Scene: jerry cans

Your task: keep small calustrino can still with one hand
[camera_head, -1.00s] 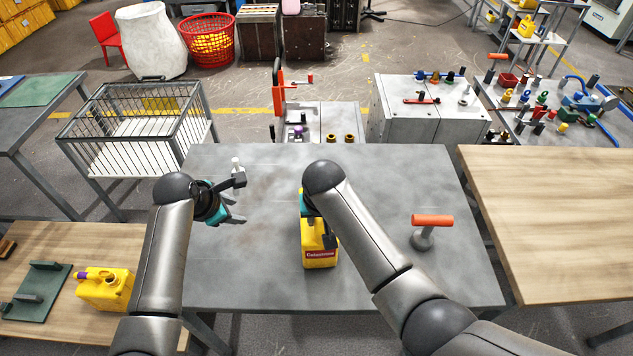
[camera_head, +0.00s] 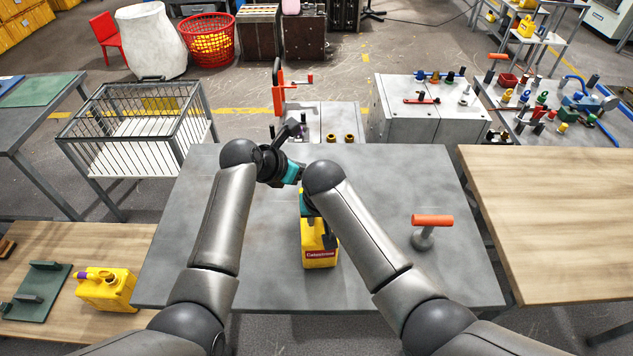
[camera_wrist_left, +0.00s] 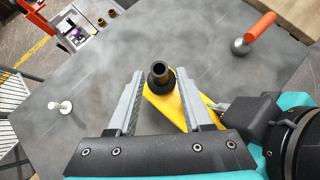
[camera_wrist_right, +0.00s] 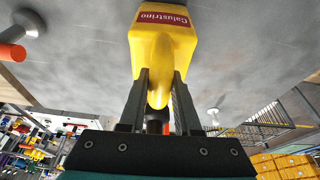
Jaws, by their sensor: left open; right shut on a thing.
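The small Calustrino can (camera_head: 319,255) is yellow with a red label and stands on the grey table (camera_head: 400,170). My right gripper (camera_wrist_right: 157,98) is shut on its handle part, as the right wrist view shows; my right forearm hides much of this grip in the head view. In the left wrist view the can's open black spout (camera_wrist_left: 160,75) lies between the spread fingers of my left gripper (camera_wrist_left: 158,85), with gaps on both sides. In the head view the left fingertips are hidden behind my right wrist.
An orange-handled grey tool (camera_head: 432,222) stands on the table right of the can. A small white object (camera_wrist_left: 60,107) stands on the table in the left wrist view. Another yellow can (camera_head: 105,290) sits on the wooden table at left. The table's front right is clear.

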